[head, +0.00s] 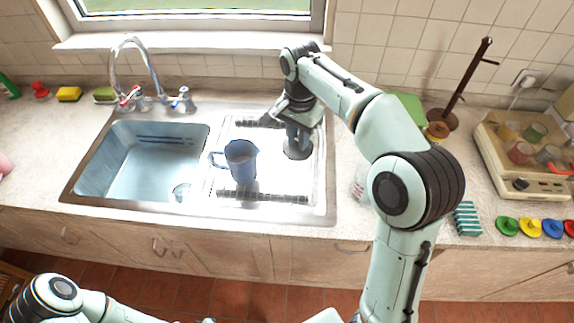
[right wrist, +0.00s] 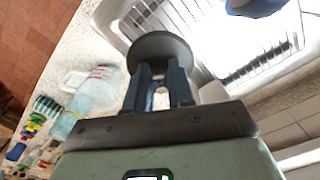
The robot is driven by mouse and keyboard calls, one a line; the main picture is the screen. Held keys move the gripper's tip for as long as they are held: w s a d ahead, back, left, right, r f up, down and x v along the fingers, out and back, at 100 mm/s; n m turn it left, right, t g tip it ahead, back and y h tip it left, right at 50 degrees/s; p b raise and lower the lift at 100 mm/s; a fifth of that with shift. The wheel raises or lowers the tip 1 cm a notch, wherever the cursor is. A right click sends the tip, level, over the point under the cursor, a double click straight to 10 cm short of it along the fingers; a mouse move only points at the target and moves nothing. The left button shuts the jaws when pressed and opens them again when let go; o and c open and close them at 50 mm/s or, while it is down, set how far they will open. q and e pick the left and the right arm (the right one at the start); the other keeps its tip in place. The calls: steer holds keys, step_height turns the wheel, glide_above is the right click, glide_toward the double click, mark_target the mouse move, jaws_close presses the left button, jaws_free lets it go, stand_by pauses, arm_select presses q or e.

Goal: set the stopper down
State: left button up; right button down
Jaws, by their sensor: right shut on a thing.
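The stopper is a dark grey round disc with a short grip. In the head view the stopper (head: 297,153) is over the right part of the drainboard (head: 318,190), below my right gripper (head: 298,130). In the right wrist view the stopper (right wrist: 160,46) sits at the tips of the fingers of my right gripper (right wrist: 160,88), which is shut on its grip. I cannot tell whether the disc touches the drainboard. Of my left arm only links show at the bottom left of the head view; its gripper is out of view.
A blue jug (head: 240,160) stands on the drainboard left of the stopper. The sink basin (head: 150,165) is further left, with the tap (head: 140,75) behind. A clear bottle (head: 361,185) stands right of the drainboard.

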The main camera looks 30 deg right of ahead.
arm_select(q)
steer(key=shift+s+f+b, duration=0.95)
steer(key=shift+s+f, duration=0.55)
steer(key=shift+f, duration=0.05)
arm_select(e)
steer(key=shift+f, duration=7.7)
steer(key=shift+f, duration=0.1)
steer(key=c, duration=1)
jaws_free()
step_height(320, 180, up, 12)
steer(key=shift+r+p, duration=0.15)
steer(key=shift+p, duration=0.7)
arm_select(q)
steer(key=shift+w+r, duration=1.05)
steer(key=shift+r, duration=0.1)
